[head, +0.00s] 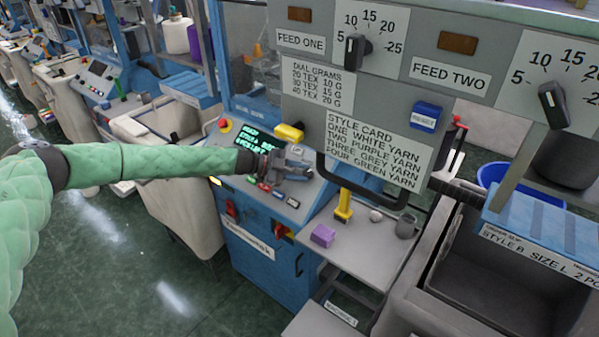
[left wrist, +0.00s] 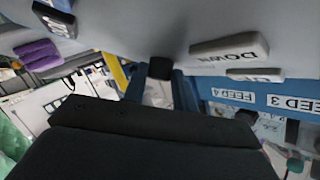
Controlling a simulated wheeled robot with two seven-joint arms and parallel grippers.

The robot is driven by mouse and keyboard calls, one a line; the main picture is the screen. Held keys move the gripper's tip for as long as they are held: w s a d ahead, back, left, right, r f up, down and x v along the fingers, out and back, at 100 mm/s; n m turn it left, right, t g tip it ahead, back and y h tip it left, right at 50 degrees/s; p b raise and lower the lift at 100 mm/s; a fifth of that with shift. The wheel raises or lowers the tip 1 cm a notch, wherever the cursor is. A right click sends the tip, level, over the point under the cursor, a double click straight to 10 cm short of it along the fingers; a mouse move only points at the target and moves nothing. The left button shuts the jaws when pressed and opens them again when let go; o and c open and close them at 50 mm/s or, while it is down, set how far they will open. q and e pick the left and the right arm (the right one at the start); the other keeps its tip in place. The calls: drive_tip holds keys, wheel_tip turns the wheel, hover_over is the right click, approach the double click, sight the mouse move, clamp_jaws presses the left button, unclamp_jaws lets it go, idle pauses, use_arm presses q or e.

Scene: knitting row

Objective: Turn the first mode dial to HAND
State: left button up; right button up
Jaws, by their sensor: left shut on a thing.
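My left gripper (head: 292,172) reaches in from the left to the sloped control panel (head: 293,212) of the blue knitting machine. In the left wrist view its fingers (left wrist: 160,84) are shut on a small dark knob (left wrist: 160,67), which looks like the mode dial. The gripper hides the dial in the head view. Its markings and where it points cannot be read. A button marked DOWN (left wrist: 229,48) sits beside the knob in the left wrist view. A lit green display (head: 262,138) is behind the wrist. My right gripper is not in view.
Above the panel hang a FEED ONE dial (head: 356,50) and a FEED TWO dial (head: 553,104). A yellow block (head: 289,132) and a black handle rail (head: 362,193) are close to the gripper. A side shelf (head: 370,249) holds a purple block (head: 323,236).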

use_arm(q)
drive_tip(key=shift+m, duration=0.4)
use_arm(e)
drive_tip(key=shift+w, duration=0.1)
use_arm(q)
drive_tip(key=shift+g+y, duration=0.3)
drive_tip(key=shift+g, duration=0.1)
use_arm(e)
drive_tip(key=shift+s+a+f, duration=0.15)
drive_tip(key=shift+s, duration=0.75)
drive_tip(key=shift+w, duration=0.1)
use_arm(q)
drive_tip(key=o, duration=1)
drive_tip(key=shift+c, duration=0.2)
drive_tip(key=shift+w, duration=0.1)
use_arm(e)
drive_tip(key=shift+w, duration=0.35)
